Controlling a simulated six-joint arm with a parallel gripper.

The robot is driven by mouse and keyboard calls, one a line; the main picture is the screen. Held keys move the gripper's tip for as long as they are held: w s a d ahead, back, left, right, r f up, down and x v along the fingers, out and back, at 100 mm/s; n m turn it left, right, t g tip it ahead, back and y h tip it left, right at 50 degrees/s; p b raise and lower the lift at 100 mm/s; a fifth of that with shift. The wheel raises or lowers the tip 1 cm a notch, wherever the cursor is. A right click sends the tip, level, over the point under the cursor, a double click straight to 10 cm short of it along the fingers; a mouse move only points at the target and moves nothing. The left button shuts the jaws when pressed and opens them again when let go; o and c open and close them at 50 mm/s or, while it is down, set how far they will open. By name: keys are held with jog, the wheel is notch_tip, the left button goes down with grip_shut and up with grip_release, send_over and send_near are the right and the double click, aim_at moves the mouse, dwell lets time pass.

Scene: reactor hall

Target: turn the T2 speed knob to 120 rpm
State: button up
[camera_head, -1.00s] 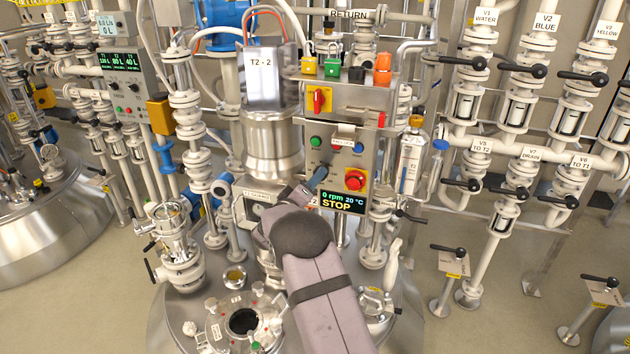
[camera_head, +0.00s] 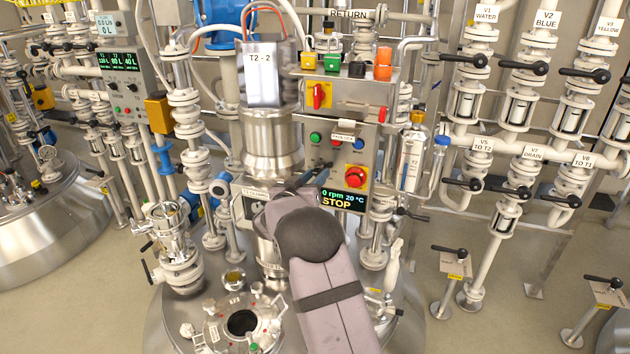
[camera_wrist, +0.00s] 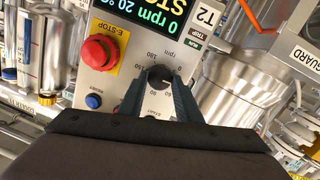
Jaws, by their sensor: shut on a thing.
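The T2 control panel (camera_head: 330,160) stands right of the steel motor column. Its display (camera_head: 343,199) reads 0 rpm, 20 °C and STOP; it shows upside down in the wrist view (camera_wrist: 140,22). The black speed knob (camera_wrist: 159,74) sits on the panel with a ring of rpm numbers around it, 180 among them. My gripper (camera_wrist: 158,92) is shut on the knob, one blue-grey finger on each side. The fingers hide part of the scale, and I cannot read where the knob points. In the head view my gripper (camera_head: 308,180) reaches the panel's lower left; the knob is hidden there.
The red E-stop (camera_wrist: 98,52) on its yellow plate and a blue button (camera_wrist: 93,101) sit close beside the fingers. A green button (camera_head: 316,137) is higher on the panel. Several labelled valves (camera_head: 480,61) stand at the right.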

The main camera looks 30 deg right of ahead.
jog(key=m+t+b, duration=0.1)
jog(key=m+b, duration=0.6)
jog(key=b, duration=0.1)
jog(key=m+t+y+b, duration=0.1)
jog(key=m+b, duration=0.7)
jog(key=m+t+y+b, duration=0.1)
jog(key=m+b, duration=0.7)
jog(key=b, duration=0.1)
jog(key=shift+s+d+f, duration=0.3)
jog(key=shift+f, duration=0.05)
jog(key=shift+r+m+b, duration=0.1)
jog(key=shift+m+b, duration=0.55)
jog(key=shift+m, duration=0.35)
jog(key=shift+c, duration=0.2)
jog(key=shift+r, duration=0.1)
jog(key=o, duration=1.1)
